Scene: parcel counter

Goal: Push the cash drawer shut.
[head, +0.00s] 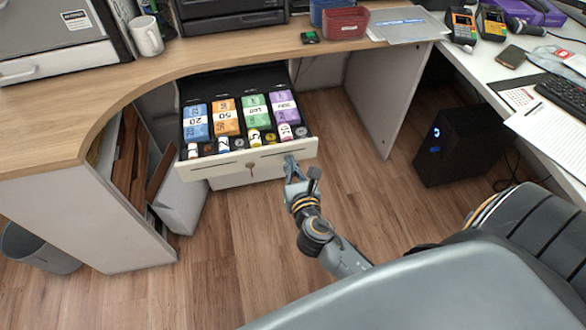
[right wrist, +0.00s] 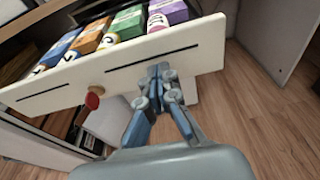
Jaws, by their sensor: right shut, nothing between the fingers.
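The cash drawer (head: 238,168) stands pulled out from under the wooden counter, with banknote bundles in blue, orange, green and purple and coin rolls in front of them. Its pale front panel (right wrist: 205,48) shows in the right wrist view, with a reddish knob or key (right wrist: 92,99) left of my gripper. My right gripper (head: 291,160) is shut and empty at the right part of the drawer front. In the right wrist view its fingertips (right wrist: 160,72) are at the panel, touching or very close to it. My left gripper is out of view.
The wooden counter (head: 60,130) curves around the drawer, with a white mug (head: 146,36) and a red bin (head: 345,22) on it. A black computer tower (head: 455,147) stands on the floor to the right. The wooden floor (head: 225,260) before the drawer is clear apart from my arm.

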